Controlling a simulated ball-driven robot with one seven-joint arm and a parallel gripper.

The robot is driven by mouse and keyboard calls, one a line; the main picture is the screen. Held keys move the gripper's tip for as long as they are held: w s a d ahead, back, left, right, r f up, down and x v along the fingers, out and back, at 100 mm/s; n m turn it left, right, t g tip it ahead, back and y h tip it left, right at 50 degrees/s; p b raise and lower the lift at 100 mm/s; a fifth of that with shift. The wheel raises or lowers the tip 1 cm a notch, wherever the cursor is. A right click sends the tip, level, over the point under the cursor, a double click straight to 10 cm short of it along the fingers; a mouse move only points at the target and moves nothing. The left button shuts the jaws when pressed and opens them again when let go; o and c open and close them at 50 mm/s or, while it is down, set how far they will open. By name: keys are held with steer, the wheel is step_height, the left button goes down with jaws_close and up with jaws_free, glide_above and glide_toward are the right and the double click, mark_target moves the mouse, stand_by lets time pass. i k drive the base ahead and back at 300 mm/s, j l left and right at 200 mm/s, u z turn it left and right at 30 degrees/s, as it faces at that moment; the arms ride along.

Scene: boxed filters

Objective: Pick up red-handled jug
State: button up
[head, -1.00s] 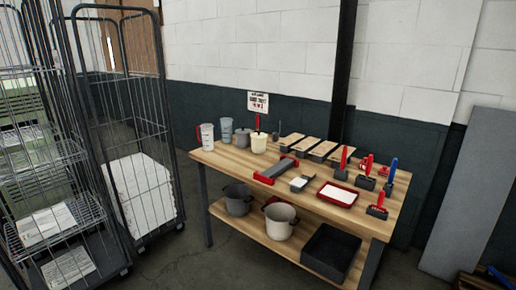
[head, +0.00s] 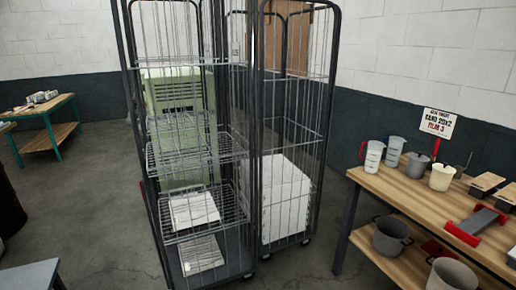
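The red-handled jug (head: 372,157) is a whitish, see-through measuring jug with a red handle on its left side. It stands upright at the left end of the wooden workbench (head: 400,191). A grey-blue jug (head: 394,151) stands close to its right, a little farther back. My gripper is not in the head view.
A cream pot (head: 441,177) stands right of the jugs, before a sign (head: 437,123). Wire roll cages (head: 210,150) with boxes stand left of the bench. A grey bucket (head: 391,236) is on its lower shelf. Bare floor (head: 95,220) lies at left.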

mark_target(373, 156)
steer(key=i+z, duration=0.1)
steer(key=i, duration=0.7)
steer(key=i+j, duration=0.2)
steer(key=i, duration=0.6)
steer(key=l+z, duration=0.05)
